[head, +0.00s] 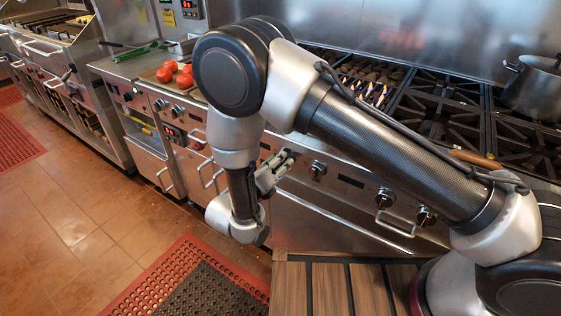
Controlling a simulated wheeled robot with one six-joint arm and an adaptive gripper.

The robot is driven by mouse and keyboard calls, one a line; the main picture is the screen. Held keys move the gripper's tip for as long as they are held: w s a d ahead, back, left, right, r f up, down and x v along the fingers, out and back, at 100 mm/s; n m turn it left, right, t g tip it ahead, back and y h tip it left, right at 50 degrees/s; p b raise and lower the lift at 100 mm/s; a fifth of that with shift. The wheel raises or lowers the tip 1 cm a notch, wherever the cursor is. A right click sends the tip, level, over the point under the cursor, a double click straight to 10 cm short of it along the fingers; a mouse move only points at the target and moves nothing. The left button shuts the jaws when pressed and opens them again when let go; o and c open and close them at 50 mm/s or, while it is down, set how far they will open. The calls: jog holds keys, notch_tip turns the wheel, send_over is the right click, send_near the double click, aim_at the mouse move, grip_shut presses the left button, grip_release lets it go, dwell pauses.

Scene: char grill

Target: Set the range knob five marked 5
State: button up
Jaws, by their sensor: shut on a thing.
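The range front (350,183) runs across the middle of the head view, with several dark round knobs on its steel panel. One knob (318,170) shows just right of my gripper. Two more, a middle knob (384,198) and a right knob (426,215), sit farther right, below my forearm. My gripper (287,158) is at the panel, pointing toward it, and is shut on a knob there. The gripper hides nearly all of that knob, so its pointer cannot be read. The number markings are too small to read.
Blue-orange flames (370,92) burn on the range top behind my arm. A steel pot (532,86) stands on the right grates. Tomatoes (170,66) lie on a board at the left. An oven handle (395,224) juts out below the panel.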

jog(key=o, duration=1.1)
jog(key=shift+c, duration=0.2)
jog(key=v, duration=1.2)
